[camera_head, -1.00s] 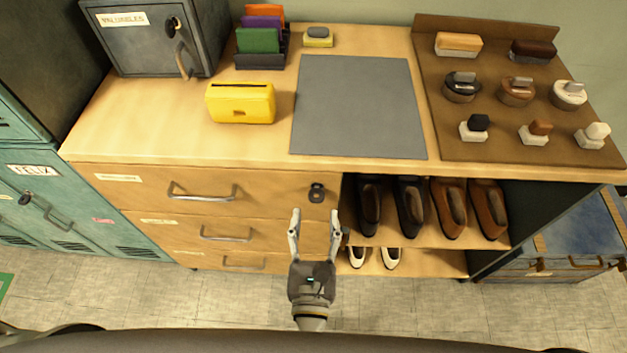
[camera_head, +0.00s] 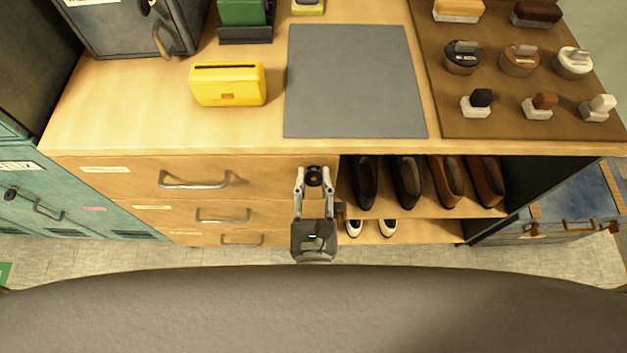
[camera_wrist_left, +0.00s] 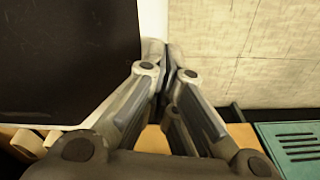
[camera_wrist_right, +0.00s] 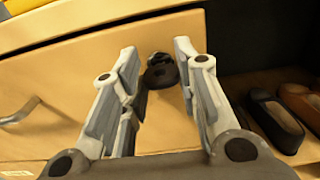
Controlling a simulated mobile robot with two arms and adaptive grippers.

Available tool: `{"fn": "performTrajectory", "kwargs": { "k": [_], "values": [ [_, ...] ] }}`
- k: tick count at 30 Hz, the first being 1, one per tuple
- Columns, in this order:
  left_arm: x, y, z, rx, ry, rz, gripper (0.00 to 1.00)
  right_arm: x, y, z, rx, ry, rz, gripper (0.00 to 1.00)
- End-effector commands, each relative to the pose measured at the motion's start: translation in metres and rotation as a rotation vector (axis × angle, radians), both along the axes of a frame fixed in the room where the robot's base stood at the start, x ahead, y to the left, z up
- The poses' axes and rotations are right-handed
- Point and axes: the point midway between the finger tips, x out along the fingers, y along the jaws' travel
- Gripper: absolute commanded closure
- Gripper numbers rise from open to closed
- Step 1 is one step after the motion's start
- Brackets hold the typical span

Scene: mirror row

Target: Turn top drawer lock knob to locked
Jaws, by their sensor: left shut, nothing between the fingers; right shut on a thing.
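The top drawer (camera_head: 255,180) is closed in the wooden cabinet. Its dark lock knob (camera_head: 314,173) sits at the right end of the drawer front. My right gripper (camera_head: 314,182) is at the drawer front, one finger on each side of the knob, and is shut on it. The right wrist view shows the knob (camera_wrist_right: 160,72) between the fingertips (camera_wrist_right: 158,55). Which way the knob is turned I cannot tell. My left gripper (camera_wrist_left: 168,68) is shut and empty in the left wrist view, and is out of the head view.
Drawer handles (camera_head: 194,181) stick out left of the knob. An open shelf with several shoes (camera_head: 407,180) is just right of it. A yellow box (camera_head: 228,84) and a grey mat (camera_head: 355,85) lie on the cabinet top. Teal lockers (camera_head: 55,205) stand at the left.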

Motion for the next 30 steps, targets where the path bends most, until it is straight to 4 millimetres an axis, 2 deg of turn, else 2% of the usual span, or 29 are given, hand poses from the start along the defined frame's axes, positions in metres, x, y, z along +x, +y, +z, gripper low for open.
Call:
{"fn": "performTrajectory", "kwargs": {
  "k": [7, 13, 30],
  "values": [
    [0.019, -0.002, 0.003, -0.004, -0.029, -0.001, 1.00, 0.000, 0.000, 0.001, -0.021, 0.000, -0.001, 0.95],
    [0.019, -0.002, 0.007, -0.004, -0.030, -0.001, 1.00, 0.000, 0.000, 0.001, -0.106, 0.000, -0.001, 0.95],
    [0.010, -0.001, 0.032, -0.002, -0.016, -0.001, 1.00, 0.001, 0.002, 0.002, -0.614, 0.001, -0.002, 0.95]
  ]
}}
